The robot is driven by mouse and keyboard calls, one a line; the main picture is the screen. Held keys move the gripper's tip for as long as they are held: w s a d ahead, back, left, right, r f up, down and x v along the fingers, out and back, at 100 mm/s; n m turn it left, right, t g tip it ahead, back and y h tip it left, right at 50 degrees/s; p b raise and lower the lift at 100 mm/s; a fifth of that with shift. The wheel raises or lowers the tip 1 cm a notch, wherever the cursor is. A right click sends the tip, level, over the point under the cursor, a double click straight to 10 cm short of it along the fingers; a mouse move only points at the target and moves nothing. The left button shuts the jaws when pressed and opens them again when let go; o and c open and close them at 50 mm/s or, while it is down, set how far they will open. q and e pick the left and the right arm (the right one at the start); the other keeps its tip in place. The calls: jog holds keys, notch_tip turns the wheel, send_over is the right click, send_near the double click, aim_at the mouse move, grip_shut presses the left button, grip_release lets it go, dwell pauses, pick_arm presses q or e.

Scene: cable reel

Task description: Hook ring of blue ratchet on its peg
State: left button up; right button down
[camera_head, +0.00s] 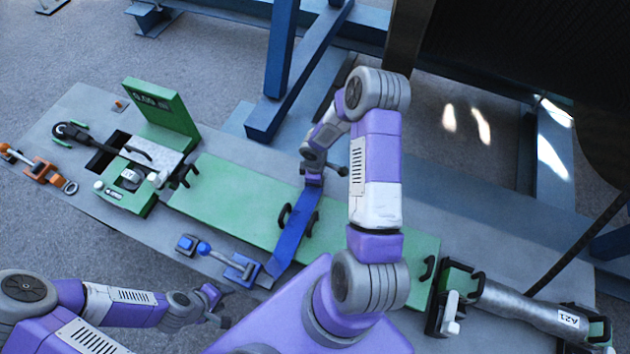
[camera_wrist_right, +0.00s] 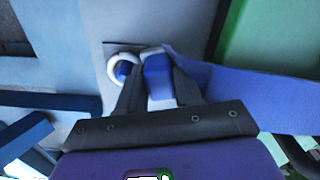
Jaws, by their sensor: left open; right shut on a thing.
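The blue ratchet (camera_head: 238,266) lies at the front edge of the bench, and its blue strap (camera_head: 292,228) runs up across the green panel. My right gripper (camera_head: 312,172) is at the strap's far end, beyond the panel. In the right wrist view it is shut on a blue end piece (camera_wrist_right: 157,78). A pale ring (camera_wrist_right: 122,69) shows beside the fingers, with a blue peg-like part (camera_wrist_right: 124,70) within its outline. I cannot tell whether the ring is seated around it. My left gripper (camera_head: 220,305) is open and empty, in front of the bench near the ratchet.
An orange ratchet (camera_head: 40,172) lies at the bench's left end. A green device with a display (camera_head: 160,110) stands at left. A metal cylinder (camera_head: 520,308) lies at right. Blue steel beams (camera_head: 290,85) rise behind the panel, close to my right arm.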

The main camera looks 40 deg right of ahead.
jog(key=c, duration=0.7)
grip_release()
jog(key=shift+r, duration=0.1)
jog(key=shift+a+r+p, duration=0.1)
jog(key=shift+r+p, duration=0.55)
jog(key=shift+r, duration=3.1)
jog(key=shift+r, duration=0.1)
